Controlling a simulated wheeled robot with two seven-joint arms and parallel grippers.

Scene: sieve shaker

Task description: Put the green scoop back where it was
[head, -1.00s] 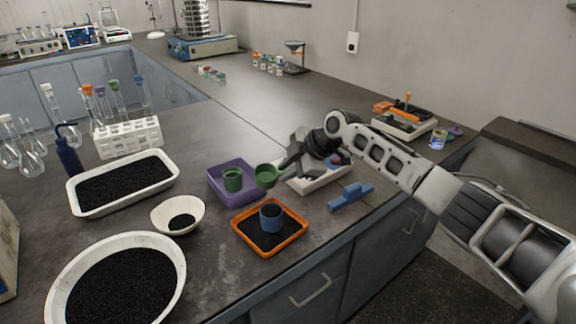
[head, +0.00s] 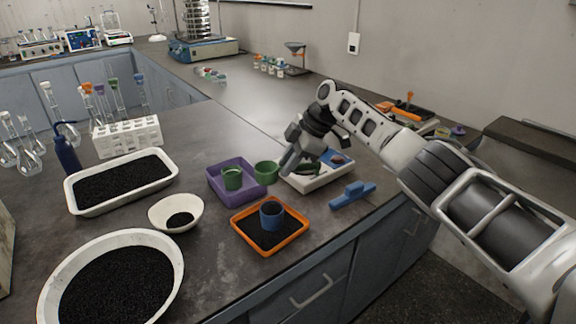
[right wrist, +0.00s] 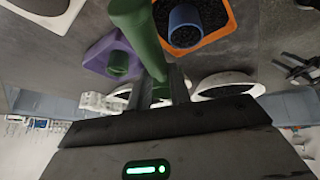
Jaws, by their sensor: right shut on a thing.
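The green scoop (head: 266,172) is in my right gripper (head: 287,168). In the right wrist view the scoop (right wrist: 137,30) sticks out from between the closed fingers (right wrist: 160,92), large and close to the camera. Whether the scoop touches anything below cannot be told. My left gripper is not in view.
A green cup (head: 232,179) stands in the purple tray. An orange tray (head: 247,247) holds black grains and a blue cup (head: 271,214). A blue brush-like tool (head: 352,195) lies near the counter edge. A white bowl (head: 160,212) stands to the left.

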